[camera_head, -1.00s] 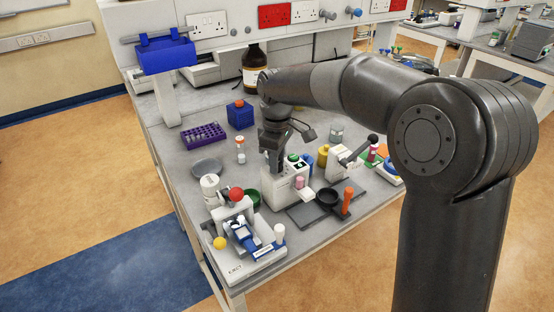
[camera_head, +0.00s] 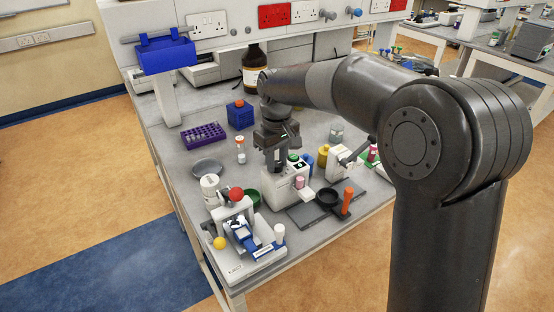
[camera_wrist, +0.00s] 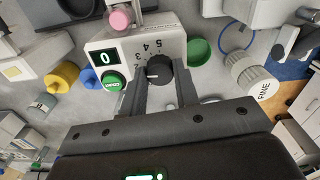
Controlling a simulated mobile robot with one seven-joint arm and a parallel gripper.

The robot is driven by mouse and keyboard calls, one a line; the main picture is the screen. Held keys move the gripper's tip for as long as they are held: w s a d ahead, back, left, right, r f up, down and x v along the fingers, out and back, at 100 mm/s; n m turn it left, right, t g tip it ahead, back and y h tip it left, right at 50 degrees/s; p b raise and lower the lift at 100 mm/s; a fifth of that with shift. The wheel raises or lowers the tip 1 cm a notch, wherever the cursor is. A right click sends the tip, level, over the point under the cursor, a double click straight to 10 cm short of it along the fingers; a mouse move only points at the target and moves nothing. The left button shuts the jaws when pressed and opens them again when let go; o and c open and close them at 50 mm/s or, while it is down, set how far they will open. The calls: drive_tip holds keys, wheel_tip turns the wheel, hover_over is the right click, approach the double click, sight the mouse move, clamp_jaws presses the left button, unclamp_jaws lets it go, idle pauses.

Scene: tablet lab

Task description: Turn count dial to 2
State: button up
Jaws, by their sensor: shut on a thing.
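The count dial (camera_wrist: 158,71) is a black round knob on a white counter device, with a light pointer line on it. My gripper (camera_wrist: 160,78) is shut on the dial, one finger on each side. In the head view, my gripper (camera_head: 275,168) points down at the white counter device (camera_head: 290,188); the dial is hidden there.
A pink-topped piece (camera_wrist: 119,17) is on the device. A green dish (camera_wrist: 200,50) and a white ribbed bottle (camera_wrist: 250,75) stand to the right in the wrist view. Yellow (camera_wrist: 63,76) and blue (camera_wrist: 92,76) containers stand to the left. A purple rack (camera_head: 203,135) lies farther back.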

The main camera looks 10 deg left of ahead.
sight(278, 164)
drive_tip(key=o, duration=1)
drive_tip(key=shift+r, duration=5.45)
drive_tip(key=shift+d, duration=0.1)
